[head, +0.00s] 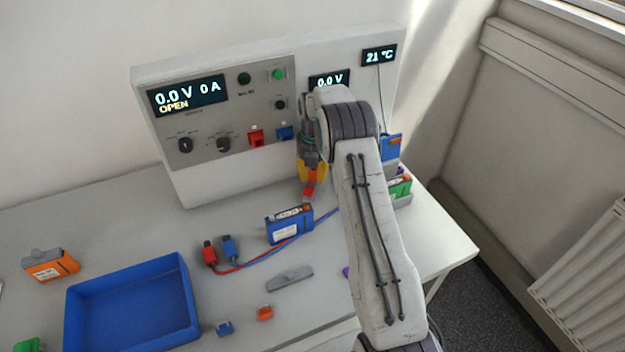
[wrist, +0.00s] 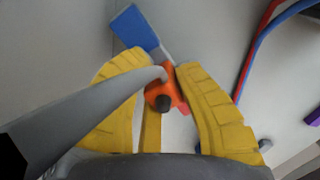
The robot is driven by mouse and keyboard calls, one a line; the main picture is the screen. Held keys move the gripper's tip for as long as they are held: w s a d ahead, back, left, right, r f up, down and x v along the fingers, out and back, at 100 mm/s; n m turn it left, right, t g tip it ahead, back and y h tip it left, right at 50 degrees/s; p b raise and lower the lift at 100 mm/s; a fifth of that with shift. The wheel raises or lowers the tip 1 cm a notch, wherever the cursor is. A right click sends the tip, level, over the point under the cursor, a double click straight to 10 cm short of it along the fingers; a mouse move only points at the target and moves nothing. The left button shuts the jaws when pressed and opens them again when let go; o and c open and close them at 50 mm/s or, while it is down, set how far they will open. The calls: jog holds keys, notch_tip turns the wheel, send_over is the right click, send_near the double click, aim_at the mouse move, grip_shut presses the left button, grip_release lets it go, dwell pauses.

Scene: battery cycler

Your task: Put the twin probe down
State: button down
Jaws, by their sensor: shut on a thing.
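My gripper (head: 312,172) is in front of the cycler panel, at the left of my arm in the head view. Its yellow fingers are closed on the twin probe (head: 309,190), whose red end shows below them. In the wrist view my gripper (wrist: 158,75) has an orange-red piece of the probe (wrist: 161,92) with a dark round tip between its fingers. A thick grey curved part runs to it from the lower left. A blue flat piece (wrist: 135,28) shows beyond the fingertips; I cannot tell whether it belongs to the probe. The fingers hide much of the probe.
A blue battery pack (head: 288,228) stands below my gripper, near red and blue leads (head: 228,250). The cycler (head: 235,115) stands behind. A blue tray (head: 130,308), an orange pack (head: 50,265) and a grey bar (head: 290,278) lie on the table. My arm hides part of its right side.

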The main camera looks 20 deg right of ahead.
jog(key=shift+w+f, duration=0.2)
jog(key=shift+f, duration=0.35)
jog(key=c, duration=1)
grip_release()
